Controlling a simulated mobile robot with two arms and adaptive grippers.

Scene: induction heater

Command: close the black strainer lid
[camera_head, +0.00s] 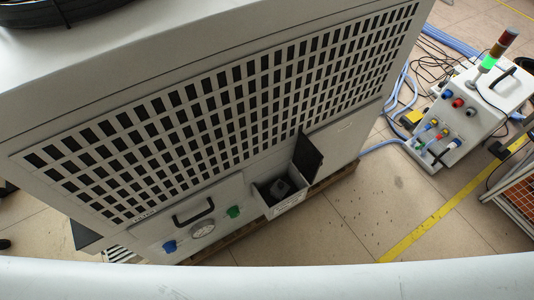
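The black strainer lid (307,155) stands raised, roughly upright, at the right side of a small open strainer box (290,203) low on the front of the large grey machine. A dark grey part (281,188) shows inside the box. Neither of my grippers shows in the head view.
The machine (200,120) has a wide slotted grille above the strainer. A black handle (193,211), a gauge (203,229), and blue (169,246) and green (233,211) knobs are left of it. A white unit with a signal light (488,62) stands at right, with hoses (404,85). Floor (340,215) in front is clear.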

